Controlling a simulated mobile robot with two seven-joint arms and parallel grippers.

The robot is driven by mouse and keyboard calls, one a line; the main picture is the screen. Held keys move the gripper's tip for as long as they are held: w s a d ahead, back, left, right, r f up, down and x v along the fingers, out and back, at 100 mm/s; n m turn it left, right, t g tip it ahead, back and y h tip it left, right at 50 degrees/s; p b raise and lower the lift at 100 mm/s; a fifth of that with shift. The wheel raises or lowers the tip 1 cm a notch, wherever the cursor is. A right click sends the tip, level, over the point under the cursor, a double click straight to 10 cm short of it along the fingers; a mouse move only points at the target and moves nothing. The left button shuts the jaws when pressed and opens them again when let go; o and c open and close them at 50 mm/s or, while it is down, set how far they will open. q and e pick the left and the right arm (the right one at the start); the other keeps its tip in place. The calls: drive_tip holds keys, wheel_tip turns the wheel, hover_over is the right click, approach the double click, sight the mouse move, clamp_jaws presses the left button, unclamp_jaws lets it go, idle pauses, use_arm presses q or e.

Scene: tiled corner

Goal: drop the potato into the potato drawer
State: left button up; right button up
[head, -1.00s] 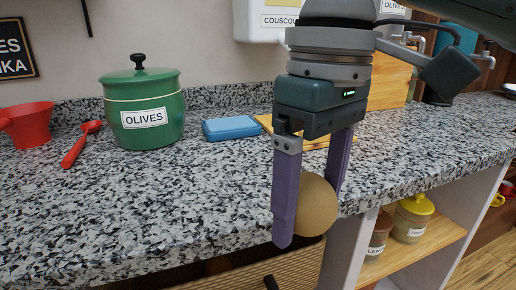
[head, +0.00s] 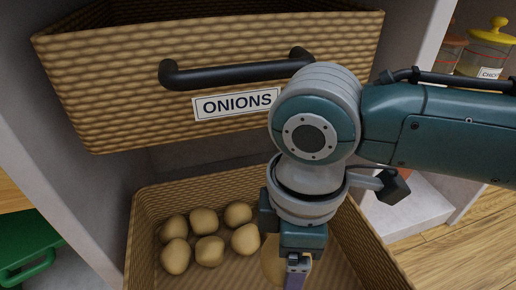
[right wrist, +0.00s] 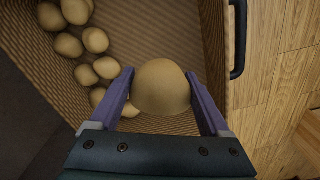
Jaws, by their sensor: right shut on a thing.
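My right gripper (right wrist: 162,95) is shut on a round tan potato (right wrist: 161,87), with one purple finger on each side of it. In the head view the held potato (head: 272,262) is mostly hidden behind my wrist and gripper (head: 296,278). The gripper is over the open lower woven drawer (head: 148,200), which holds several potatoes (head: 208,250) on its left side. In the right wrist view the drawer wall with a black handle (right wrist: 238,40) is to the right of the held potato. My left gripper is not in view.
The upper woven drawer (head: 110,110), labelled ONIONS, stands open above and behind the lower one, with a black bar handle (head: 238,72). A green bin (head: 28,245) is at the left. Jars (head: 485,52) stand on a shelf at the upper right. Wooden floor (head: 470,240) is clear at right.

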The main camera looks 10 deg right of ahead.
drive_tip(key=f, duration=0.1)
drive_tip(key=f+b, duration=0.1)
drive_tip(key=shift+s+a+f, duration=0.1)
drive_tip(key=shift+s+f, duration=0.1)
drive_tip(key=shift+f, duration=0.15)
use_arm(q)
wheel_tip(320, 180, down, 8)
drive_tip(key=b, duration=0.6)
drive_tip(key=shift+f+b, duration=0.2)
drive_tip(key=shift+b, duration=0.1)
use_arm(e)
wheel_tip(320, 180, down, 5)
drive_tip(key=shift+f, duration=0.15)
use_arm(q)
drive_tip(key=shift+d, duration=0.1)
use_arm(e)
drive_tip(key=o, duration=1.3)
wheel_tip(320, 180, up, 10)
drive_tip(key=p, duration=0.7)
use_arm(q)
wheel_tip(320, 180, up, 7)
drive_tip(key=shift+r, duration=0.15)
